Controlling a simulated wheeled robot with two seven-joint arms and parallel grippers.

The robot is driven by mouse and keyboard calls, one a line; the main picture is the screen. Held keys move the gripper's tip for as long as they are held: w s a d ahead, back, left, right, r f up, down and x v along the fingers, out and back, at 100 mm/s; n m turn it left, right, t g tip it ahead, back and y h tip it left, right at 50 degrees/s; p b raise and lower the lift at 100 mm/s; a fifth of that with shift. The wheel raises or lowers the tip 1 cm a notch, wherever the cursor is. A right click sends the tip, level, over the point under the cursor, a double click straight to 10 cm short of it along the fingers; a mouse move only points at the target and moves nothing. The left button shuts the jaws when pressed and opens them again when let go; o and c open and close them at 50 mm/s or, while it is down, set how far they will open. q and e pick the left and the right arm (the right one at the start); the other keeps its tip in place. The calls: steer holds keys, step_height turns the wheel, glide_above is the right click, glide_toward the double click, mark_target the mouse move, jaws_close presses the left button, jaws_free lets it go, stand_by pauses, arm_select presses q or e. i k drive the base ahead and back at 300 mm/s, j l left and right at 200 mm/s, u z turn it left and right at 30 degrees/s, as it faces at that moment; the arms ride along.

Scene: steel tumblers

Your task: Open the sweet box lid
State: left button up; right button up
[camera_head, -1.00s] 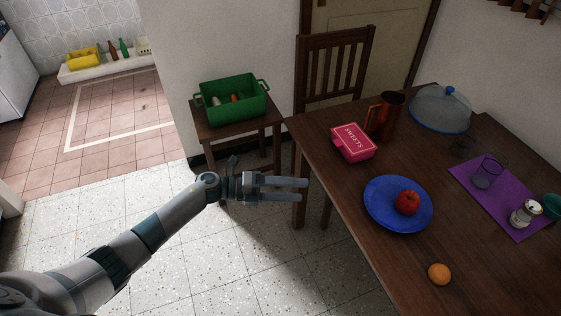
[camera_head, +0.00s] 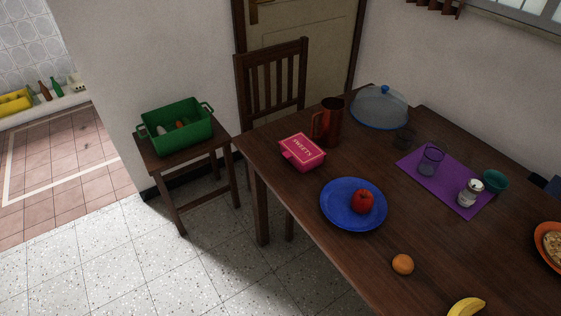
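The sweet box (camera_head: 302,152) is a small pink-red box with "SWEETS" lettering on its lid. It sits on the dark wooden table (camera_head: 300,187) near the left edge, and its lid is closed. A small tab shows on its front left side. Neither of my grippers is in the head view now.
A copper-brown jug (camera_head: 332,122) stands close behind the box. A blue plate (camera_head: 340,220) with a red apple (camera_head: 362,202) lies in front of it. A green crate (camera_head: 185,128) sits on a side table.

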mark_target(299, 146)
steer(key=z, duration=0.35)
steer(key=j+z, duration=0.6)
steer(key=j, duration=0.7)
steer(key=k+j+z, duration=0.15)
steer(key=j, duration=0.9)
steer(key=k+j+z, duration=0.15)
steer(key=j, duration=0.4)
